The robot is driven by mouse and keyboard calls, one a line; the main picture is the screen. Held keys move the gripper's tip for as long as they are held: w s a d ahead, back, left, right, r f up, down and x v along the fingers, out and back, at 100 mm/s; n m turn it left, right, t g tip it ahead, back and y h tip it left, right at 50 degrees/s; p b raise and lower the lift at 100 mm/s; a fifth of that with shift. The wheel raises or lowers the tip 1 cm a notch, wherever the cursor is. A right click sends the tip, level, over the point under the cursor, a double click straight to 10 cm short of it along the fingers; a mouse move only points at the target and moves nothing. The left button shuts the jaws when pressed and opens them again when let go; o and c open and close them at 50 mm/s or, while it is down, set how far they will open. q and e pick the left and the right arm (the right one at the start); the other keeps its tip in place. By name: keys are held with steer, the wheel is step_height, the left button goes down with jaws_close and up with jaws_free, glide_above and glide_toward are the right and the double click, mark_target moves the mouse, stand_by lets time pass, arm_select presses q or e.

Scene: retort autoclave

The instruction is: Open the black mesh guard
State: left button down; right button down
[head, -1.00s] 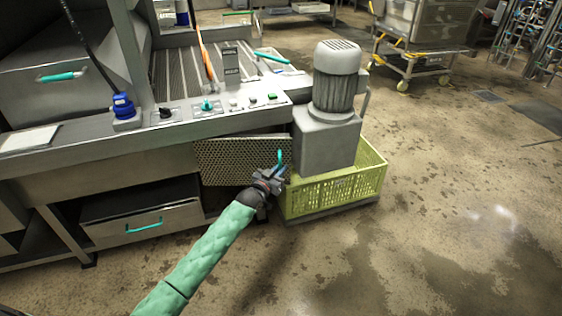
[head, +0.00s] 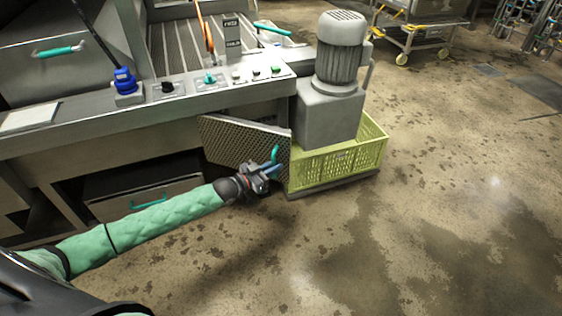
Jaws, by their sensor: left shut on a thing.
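The black mesh guard (head: 240,140) is a perforated panel under the control ledge, left of the grey motor. It stands swung out at an angle, its right edge nearer to me, with a dark gap above it. A small teal handle (head: 275,153) is at its right edge. My left gripper (head: 272,170) is at that handle, shut on it; the fingers hide its lower part. My right gripper is not in view.
A yellow-green crate (head: 350,160) stands on the floor right of the guard, close to its free edge, below the grey motor (head: 335,90). A drawer (head: 145,192) with a teal handle is at the lower left. Open floor lies in front.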

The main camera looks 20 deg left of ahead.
arm_select(q)
steer(key=s+a+m+g+h, duration=0.3)
steer(key=s+a, duration=0.4)
steer(key=s, duration=0.4)
steer(key=s+a+m+g+h, duration=0.4)
steer(key=s+a+g, duration=0.4)
steer(key=s, duration=0.3)
steer(key=shift+s+m+h, duration=0.25)
steer(key=shift+m+h, duration=0.05)
steer(key=shift+m, duration=0.5)
